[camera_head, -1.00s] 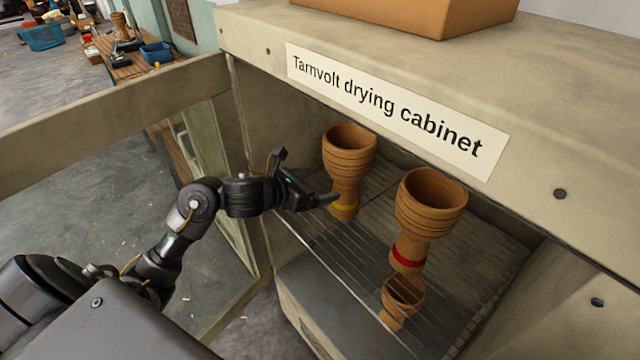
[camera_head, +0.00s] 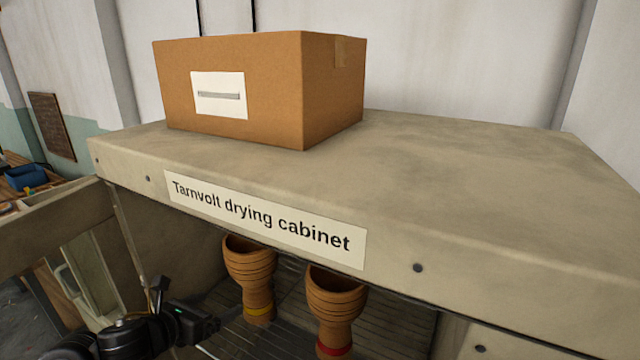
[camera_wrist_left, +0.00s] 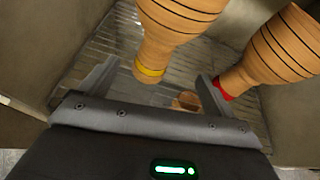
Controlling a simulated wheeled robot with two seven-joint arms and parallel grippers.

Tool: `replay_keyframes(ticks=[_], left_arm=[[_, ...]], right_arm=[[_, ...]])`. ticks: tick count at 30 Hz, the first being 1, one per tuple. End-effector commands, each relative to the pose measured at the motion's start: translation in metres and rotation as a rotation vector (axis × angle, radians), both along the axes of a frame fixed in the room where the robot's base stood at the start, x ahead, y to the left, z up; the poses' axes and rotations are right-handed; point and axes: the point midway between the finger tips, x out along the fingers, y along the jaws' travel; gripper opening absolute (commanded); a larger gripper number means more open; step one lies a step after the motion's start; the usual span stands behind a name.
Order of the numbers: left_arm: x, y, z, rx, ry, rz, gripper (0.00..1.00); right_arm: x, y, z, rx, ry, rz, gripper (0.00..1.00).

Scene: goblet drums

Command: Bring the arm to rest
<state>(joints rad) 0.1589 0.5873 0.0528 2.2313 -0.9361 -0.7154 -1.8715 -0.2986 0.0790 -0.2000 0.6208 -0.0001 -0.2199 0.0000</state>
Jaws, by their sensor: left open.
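My left gripper (camera_head: 188,303) is open at the front of the drying cabinet, left of the goblet drums, with nothing between its fingers. The yellow-banded drum (camera_head: 248,272) stands upright on the wire shelf, a small gap from the fingertips. In the left wrist view, this drum (camera_wrist_left: 170,35) appears beyond the open jaws (camera_wrist_left: 158,75). The red-banded drum (camera_head: 335,303) stands to its right and also shows in the left wrist view (camera_wrist_left: 285,50). A small drum (camera_wrist_left: 187,100) is partly hidden by the gripper in the wrist view. My right gripper is out of view.
The labelled cabinet top (camera_head: 480,190) overhangs the drums. A cardboard box (camera_head: 250,90) sits on it. The open cabinet door (camera_head: 55,230) stands to the left of my arm. A blue bin (camera_head: 25,177) is on a bench at far left.

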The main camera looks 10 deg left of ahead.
Motion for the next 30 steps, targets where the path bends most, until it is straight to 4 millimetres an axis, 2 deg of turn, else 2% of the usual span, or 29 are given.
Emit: replay_keyframes(ticks=[2,5,9,12,18,25,26,30], left_arm=[[-0.011,-0.007,-0.02,-0.16,0.082,0.11,0.9],[-0.036,-0.013,-0.053,-0.488,0.238,0.363,0.9],[-0.092,-0.017,-0.107,-1.028,0.476,0.849,0.9],[-0.134,-0.019,-0.136,-1.33,0.585,1.175,0.9],[-0.208,-0.025,-0.173,-1.73,0.672,1.718,0.9],[-0.285,-0.039,-0.196,-2.018,0.626,2.286,0.9],[-0.296,-0.041,-0.198,1.99,-0.591,-2.3,0.9],[-0.282,-0.041,-0.242,1.978,-0.59,-2.321,0.9]], right_arm=[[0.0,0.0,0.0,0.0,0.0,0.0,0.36],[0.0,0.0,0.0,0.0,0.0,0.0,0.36],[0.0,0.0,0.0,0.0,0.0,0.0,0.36],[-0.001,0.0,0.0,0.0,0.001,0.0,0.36],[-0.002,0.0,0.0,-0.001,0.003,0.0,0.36],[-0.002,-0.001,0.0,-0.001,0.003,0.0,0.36],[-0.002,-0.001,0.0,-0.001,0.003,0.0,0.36],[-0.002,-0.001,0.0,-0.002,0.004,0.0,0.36]])
